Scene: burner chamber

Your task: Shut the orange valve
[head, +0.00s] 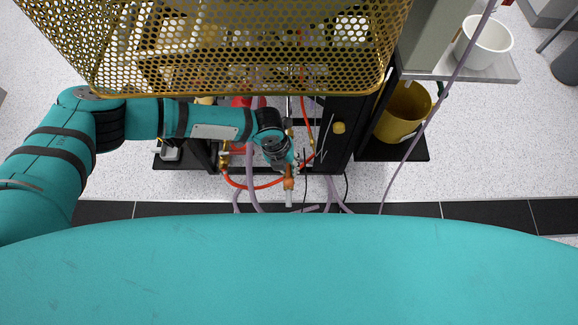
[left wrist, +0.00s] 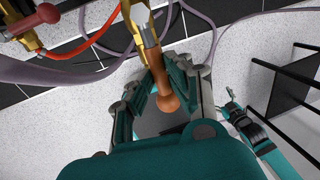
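The orange valve handle (left wrist: 158,78) sticks out from a brass valve body (left wrist: 137,15) in the left wrist view. In the head view the handle (head: 289,184) shows just in front of my left gripper (head: 287,165). The fingers of my left gripper (left wrist: 162,72) lie on both sides of the handle and appear closed against it. The exact contact at the fingertips is partly hidden. A small teal arm end, apparently my right gripper (left wrist: 233,105), shows far off at the right of the left wrist view; its fingers are too small to read.
A second valve with a red handle (left wrist: 47,13) and an orange hose (left wrist: 82,47) lie close by. Lilac hoses (head: 250,185) hang around the valve. A gold mesh cage (head: 240,50) stands above. A yellow bucket (head: 402,112) and a white bowl (head: 487,42) are at right.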

